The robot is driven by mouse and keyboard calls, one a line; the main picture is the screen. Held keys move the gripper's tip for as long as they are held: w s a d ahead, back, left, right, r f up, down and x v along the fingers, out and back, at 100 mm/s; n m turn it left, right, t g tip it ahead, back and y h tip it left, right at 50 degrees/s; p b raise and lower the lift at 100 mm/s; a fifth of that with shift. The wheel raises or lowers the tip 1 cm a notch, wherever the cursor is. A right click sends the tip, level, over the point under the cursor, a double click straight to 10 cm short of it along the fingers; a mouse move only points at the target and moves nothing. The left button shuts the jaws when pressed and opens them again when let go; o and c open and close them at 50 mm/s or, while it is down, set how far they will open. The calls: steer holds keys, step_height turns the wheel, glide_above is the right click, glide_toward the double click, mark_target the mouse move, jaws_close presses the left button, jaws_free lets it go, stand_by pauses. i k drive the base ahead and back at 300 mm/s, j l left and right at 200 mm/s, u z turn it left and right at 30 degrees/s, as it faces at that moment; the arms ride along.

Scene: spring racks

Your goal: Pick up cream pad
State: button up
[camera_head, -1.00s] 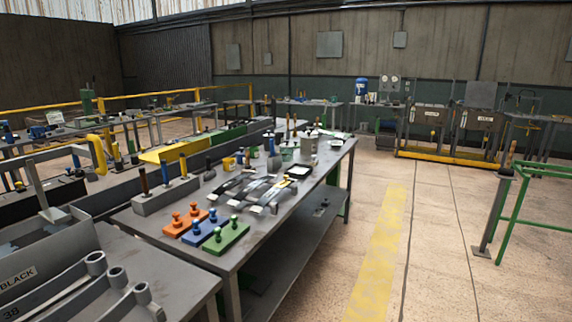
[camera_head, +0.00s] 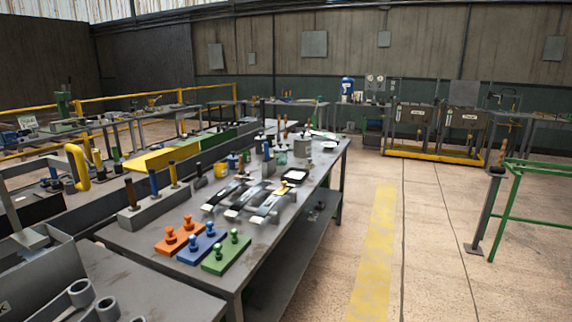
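A pale pad-like patch lies in a small black tray (camera_head: 293,176) on the long grey workbench (camera_head: 277,232), toward its right side. It may be the cream pad, but it is too small to tell. No other clearly cream pad stands out. My gripper is not in view, so its state does not show.
Orange (camera_head: 178,238), blue (camera_head: 188,256) and green (camera_head: 215,266) knobbed blocks sit on the near bench end. Dark leaf-spring pieces (camera_head: 262,204) lie behind them. A grey block holds upright handles (camera_head: 152,208). Open floor with a yellow stripe (camera_head: 374,250) lies right of the bench.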

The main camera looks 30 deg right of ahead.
mark_target(310, 166)
steer(key=i+l, duration=0.2)
steer(key=i+l+u, duration=0.1)
steer(key=i+l, duration=0.15)
steer(key=l, duration=0.2)
steer(key=i+l+u, duration=0.1)
steer(key=i+l, duration=0.25)
steer(key=l, duration=0.3)
steer(key=i+l+u, duration=0.1)
steer(key=l, duration=0.25)
steer(key=i+l, duration=0.3)
steer(key=l+u, duration=0.05)
